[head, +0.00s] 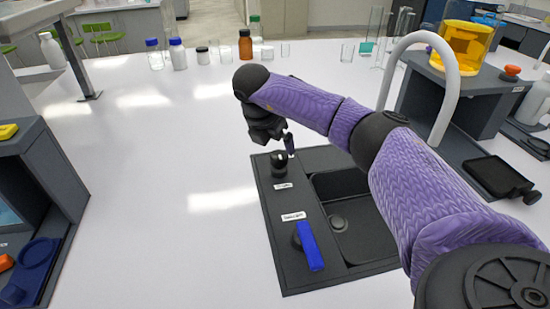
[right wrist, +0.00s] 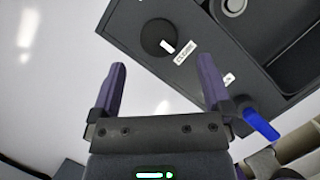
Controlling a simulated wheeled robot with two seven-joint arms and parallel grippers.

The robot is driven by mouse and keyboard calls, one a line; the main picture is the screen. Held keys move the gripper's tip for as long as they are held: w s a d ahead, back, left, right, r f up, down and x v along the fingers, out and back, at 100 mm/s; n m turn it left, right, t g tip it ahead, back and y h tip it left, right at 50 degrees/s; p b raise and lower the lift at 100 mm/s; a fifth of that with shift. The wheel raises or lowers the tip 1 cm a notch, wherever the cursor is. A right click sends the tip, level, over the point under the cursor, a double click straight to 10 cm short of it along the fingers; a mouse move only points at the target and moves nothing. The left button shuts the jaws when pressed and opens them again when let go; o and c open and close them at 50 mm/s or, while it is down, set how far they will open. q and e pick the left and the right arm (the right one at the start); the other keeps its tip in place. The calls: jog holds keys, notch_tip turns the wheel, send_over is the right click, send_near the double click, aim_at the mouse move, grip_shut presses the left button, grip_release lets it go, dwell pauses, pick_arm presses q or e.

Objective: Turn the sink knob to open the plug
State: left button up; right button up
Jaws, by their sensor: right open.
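The sink panel (head: 270,215) is dark grey and set in the white bench. A round black knob (head: 279,163) stands at its far left corner. In the right wrist view the knob (right wrist: 160,38) has a white pointer mark and a small label beside it. The plug (head: 338,223) is a grey disc in the basin floor; how far open it is I cannot tell. My right gripper (head: 288,143) hovers close above the knob. In the right wrist view its purple fingers (right wrist: 162,78) are wide apart and empty, with the knob ahead of their tips, apart from them. My left gripper is out of view.
A blue lever (head: 309,246) stands nearer on the same panel. A white curved faucet (head: 440,85) rises behind my right arm. Bottles (head: 178,54) and glassware line the back. The white bench left of the sink is clear.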

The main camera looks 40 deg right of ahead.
aim_at(278, 155)
jog(key=b+x, duration=0.1)
jog(key=x, duration=0.4)
jog(key=shift+a+f, duration=0.1)
jog(key=shift+f, duration=0.1)
jog(key=shift+w+f, duration=0.1)
jog(key=shift+f, duration=0.05)
jog(key=c, duration=1.3)
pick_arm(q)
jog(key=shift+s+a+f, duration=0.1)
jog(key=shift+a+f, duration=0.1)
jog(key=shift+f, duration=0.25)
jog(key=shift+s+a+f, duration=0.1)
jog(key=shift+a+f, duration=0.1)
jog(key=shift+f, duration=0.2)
